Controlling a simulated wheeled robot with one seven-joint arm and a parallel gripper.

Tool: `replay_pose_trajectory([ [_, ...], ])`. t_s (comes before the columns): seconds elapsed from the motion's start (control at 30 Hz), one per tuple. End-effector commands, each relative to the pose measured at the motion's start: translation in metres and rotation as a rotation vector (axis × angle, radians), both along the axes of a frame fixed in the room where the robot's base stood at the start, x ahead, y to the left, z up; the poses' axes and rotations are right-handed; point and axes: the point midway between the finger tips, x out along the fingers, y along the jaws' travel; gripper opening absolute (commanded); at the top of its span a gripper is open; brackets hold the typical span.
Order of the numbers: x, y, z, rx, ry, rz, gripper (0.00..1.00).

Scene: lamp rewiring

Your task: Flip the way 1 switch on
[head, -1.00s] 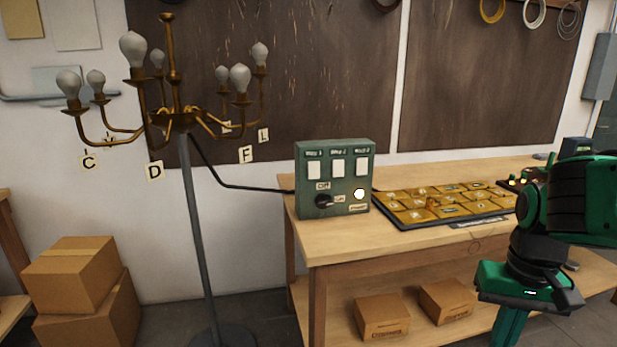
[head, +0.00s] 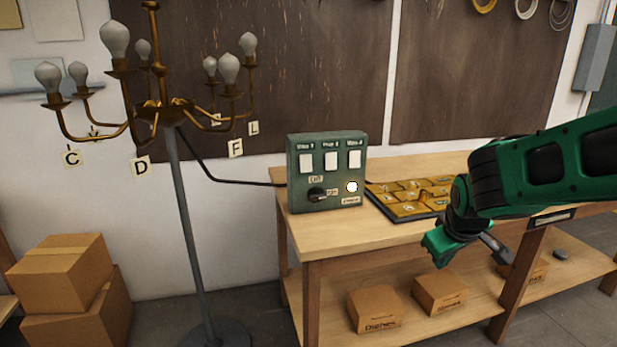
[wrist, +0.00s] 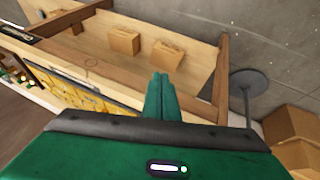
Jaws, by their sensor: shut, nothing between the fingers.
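The green switch box (head: 326,205) stands on the left end of the workbench in the head view. It has three white switches in a row under small labels. The left one, under the "Way 1" label, is the way 1 switch (head: 306,164); its position is too small to tell. Below are a black knob (head: 317,194) and a lit white lamp (head: 352,187). My gripper (wrist: 160,78) shows in the wrist view with its green fingers together and empty. In the head view my arm is to the right of the box, in front of the bench and apart from it.
A brass chandelier (head: 165,108) with grey bulbs stands left of the bench, cabled to the box. A tray of yellow tiles (head: 409,197) lies right of the box. Cardboard boxes (head: 374,309) sit on the lower shelf, and others (head: 75,275) are stacked on the floor at left.

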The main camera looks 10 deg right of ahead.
Motion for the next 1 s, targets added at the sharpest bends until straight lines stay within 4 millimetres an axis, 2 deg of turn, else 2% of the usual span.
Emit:
replay_pose_trajectory([
  [0.03,0.029,0.007,0.002,-0.067,-0.040,0.098,0.00],
  [0.17,0.101,0.031,0.017,-0.269,-0.169,0.351,0.00],
  [0.2,0.122,0.041,0.022,-0.333,-0.210,0.427,0.00],
  [0.27,0.150,0.060,0.032,-0.433,-0.272,0.536,0.00],
  [0.3,0.168,0.075,0.038,-0.501,-0.314,0.607,0.00],
  [0.4,0.204,0.115,0.054,-0.664,-0.417,0.765,0.00],
  [0.5,0.227,0.153,0.068,-0.805,-0.508,0.882,0.00],
  [0.6,0.240,0.183,0.079,-0.913,-0.580,0.962,0.00],
  [0.7,0.246,0.202,0.087,-0.982,-0.627,1.005,0.00],
  [0.8,0.248,0.210,0.091,-1.014,-0.649,1.023,0.00],
  [1.0,0.249,0.211,0.092,-1.020,-0.653,1.025,0.00],
])
